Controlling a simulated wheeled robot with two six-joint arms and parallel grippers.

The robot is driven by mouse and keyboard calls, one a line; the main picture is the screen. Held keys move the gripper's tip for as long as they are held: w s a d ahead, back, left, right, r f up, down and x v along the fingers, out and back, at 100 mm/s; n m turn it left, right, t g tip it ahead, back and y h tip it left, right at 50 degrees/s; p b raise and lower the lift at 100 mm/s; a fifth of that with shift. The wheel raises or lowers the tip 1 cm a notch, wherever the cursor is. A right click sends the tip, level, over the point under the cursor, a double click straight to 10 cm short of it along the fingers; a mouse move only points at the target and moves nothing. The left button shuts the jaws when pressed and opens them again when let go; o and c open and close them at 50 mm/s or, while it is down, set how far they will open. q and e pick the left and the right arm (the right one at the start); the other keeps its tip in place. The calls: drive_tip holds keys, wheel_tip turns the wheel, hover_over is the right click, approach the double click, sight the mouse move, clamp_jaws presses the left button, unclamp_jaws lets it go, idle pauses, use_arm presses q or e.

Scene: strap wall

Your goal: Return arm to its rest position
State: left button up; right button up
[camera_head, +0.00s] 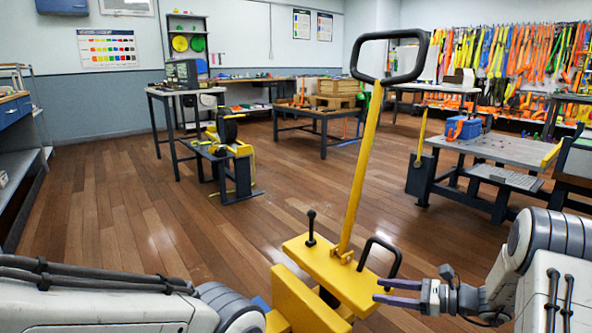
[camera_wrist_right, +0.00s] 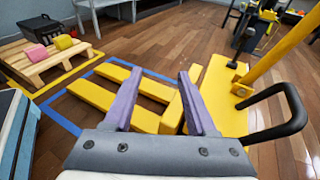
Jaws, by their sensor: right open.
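My right gripper (camera_head: 382,291) is at the lower right of the head view, its two purple fingers apart and empty. In the right wrist view the open fingers (camera_wrist_right: 158,88) point toward the yellow forks, with nothing between them. My right arm (camera_head: 540,260) comes in from the right edge. My left arm (camera_head: 90,295) crosses the lower left of the head view, and its gripper is out of view. The yellow pallet jack (camera_head: 300,300) stands directly in front of me, close to the right gripper. Whether they touch cannot be told.
The jack's tall handle (camera_head: 362,150) and black loop (camera_wrist_right: 285,115) rise near the right gripper. A wooden pallet (camera_wrist_right: 50,60) with small boxes stands at upper left in the wrist view. Workbenches (camera_head: 490,150) and a strap wall (camera_head: 520,70) lie beyond. The wood floor (camera_head: 130,220) at left is clear.

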drive_tip(key=s+a+r+n+g+h+p, duration=0.1)
drive_tip(key=s+a+r+n+g+h, duration=0.3)
drive_tip(key=s+a+n, duration=0.5)
drive_tip(key=s+a+r+n+g+h+p, duration=0.2)
drive_tip(key=s+a+r+n+g, duration=0.2)
drive_tip(key=s+a+n+g, duration=0.5)
drive_tip(key=s+r+n+t+h+p, duration=0.1)
drive_tip(key=s+r+n+t+h, duration=0.15)
drive_tip(key=s+n, duration=0.5)
drive_tip(key=s+r+n+t+h+p, duration=0.2)
drive_tip(key=s+n+t+h, duration=0.2)
drive_tip(key=s+n, duration=0.3)
wheel_tip(320, 180, up, 38)
drive_tip(key=m+p, duration=0.2)
drive_tip(key=p, duration=3.5)
drive_tip(key=shift+s+d, duration=0.3)
drive_tip(key=shift+g, duration=0.25)
